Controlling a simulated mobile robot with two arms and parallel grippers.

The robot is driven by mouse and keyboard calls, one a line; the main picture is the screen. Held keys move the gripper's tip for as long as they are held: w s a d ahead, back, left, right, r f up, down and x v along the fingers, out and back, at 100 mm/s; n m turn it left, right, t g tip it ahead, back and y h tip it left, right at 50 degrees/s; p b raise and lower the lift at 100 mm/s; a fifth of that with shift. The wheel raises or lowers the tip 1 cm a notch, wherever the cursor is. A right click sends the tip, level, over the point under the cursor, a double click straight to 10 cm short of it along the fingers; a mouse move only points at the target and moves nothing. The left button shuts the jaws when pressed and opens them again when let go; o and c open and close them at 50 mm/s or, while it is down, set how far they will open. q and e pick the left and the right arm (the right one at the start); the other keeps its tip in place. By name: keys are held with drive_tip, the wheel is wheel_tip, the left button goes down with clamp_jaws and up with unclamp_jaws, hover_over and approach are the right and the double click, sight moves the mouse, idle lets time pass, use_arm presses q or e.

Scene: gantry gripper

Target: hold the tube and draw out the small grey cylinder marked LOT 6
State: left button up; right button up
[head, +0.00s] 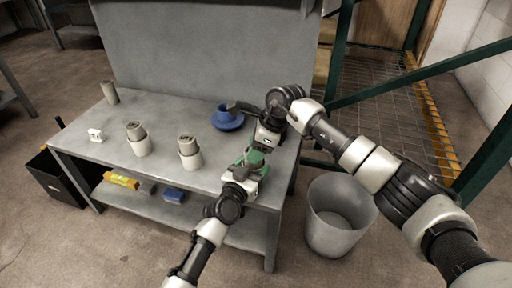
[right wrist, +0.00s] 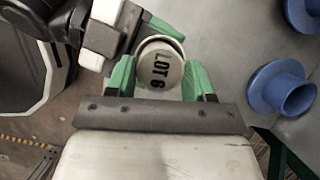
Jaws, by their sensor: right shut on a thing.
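The small grey cylinder marked LOT 6 (right wrist: 160,66) shows end-on in the right wrist view, its lettering on the round end. My right gripper (head: 257,153) is shut on it, with one green finger on each side. My left gripper (head: 244,172) is close against the right one, over the front right of the table. In the right wrist view one green finger of my left gripper (right wrist: 155,24) lies just beyond the cylinder.
Two pale tubes with grey cylinders, one left (head: 141,146) and one nearer the middle (head: 190,160), stand on the grey table (head: 90,160). A blue flanged piece (head: 227,120) sits behind my grippers. A grey bin (head: 338,235) stands right of the table. The table's middle back is clear.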

drive_tip(key=shift+r, duration=1.6)
drive_tip(key=shift+r, duration=0.15)
drive_tip(key=shift+r, duration=1.3)
drive_tip(key=shift+r, duration=0.1)
drive_tip(key=shift+r, duration=1.45)
wheel_tip(320, 180, up, 3)
